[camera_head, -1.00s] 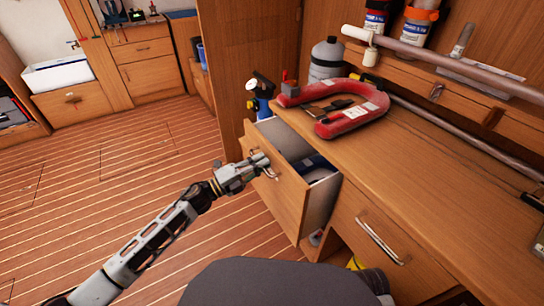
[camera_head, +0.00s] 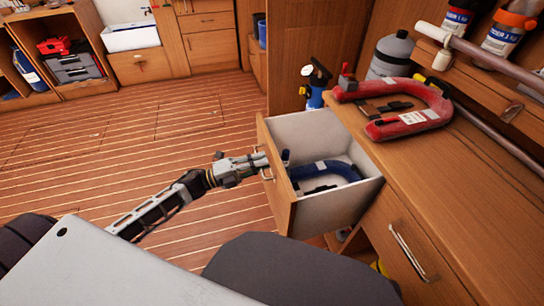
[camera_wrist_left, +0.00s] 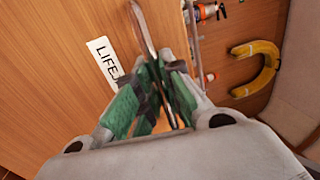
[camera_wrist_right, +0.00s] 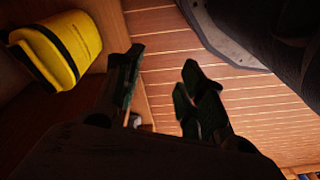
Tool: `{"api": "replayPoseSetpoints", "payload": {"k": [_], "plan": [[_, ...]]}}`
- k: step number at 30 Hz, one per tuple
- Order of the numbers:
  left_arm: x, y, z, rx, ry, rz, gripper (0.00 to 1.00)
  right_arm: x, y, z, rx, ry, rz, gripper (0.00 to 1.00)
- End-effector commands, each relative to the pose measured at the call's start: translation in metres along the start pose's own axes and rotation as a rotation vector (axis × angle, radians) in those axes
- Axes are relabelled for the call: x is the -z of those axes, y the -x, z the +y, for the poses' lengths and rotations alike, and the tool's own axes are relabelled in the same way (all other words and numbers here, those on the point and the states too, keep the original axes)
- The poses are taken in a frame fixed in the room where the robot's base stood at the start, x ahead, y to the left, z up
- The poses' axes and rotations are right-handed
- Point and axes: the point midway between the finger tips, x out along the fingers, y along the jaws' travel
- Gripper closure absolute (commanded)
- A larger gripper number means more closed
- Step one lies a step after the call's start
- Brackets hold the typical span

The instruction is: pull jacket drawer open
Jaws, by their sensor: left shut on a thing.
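The jacket drawer (camera_head: 278,185) is pulled well out from the wooden bench, and its pale inside shows. A blue curved item (camera_head: 335,170) with a white patch lies in it. My left gripper (camera_head: 262,166) is at the front of the drawer, shut on its metal handle (camera_wrist_left: 143,22). In the left wrist view the handle passes between the green finger pads, beside a label (camera_wrist_left: 104,60) reading "LIFEJ", the rest hidden. My right gripper (camera_wrist_right: 160,68) shows only in its wrist view, with its fingers apart and nothing between them.
A red horseshoe float (camera_head: 420,122) lies on the bench top (camera_head: 450,175). A second drawer with a metal handle (camera_head: 408,250) is shut at the right. A yellow container (camera_wrist_right: 65,48) is near my right gripper. The striped floor (camera_head: 120,140) at the left is clear.

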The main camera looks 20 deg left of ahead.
Motion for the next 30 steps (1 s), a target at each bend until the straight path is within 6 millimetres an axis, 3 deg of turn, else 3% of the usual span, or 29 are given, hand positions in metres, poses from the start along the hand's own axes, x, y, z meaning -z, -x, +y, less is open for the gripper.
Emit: {"api": "replayPoseSetpoints", "payload": {"k": [9, 25, 26, 30], "plan": [[0.000, 0.029, -0.005, -0.003, 0.001, -0.001, 1.00, -0.003, -0.031, 0.008, -0.014, -0.004, 0.014, 0.60], [0.001, 0.035, -0.005, -0.002, 0.001, 0.001, 1.00, -0.005, -0.038, 0.009, -0.017, -0.003, 0.017, 0.60], [0.001, 0.035, -0.005, -0.002, 0.001, 0.001, 0.88, -0.005, -0.038, 0.009, -0.017, -0.003, 0.016, 0.60], [0.000, 0.035, -0.005, -0.001, 0.001, 0.000, 0.70, -0.005, -0.038, 0.009, -0.017, -0.003, 0.016, 0.60]]}}
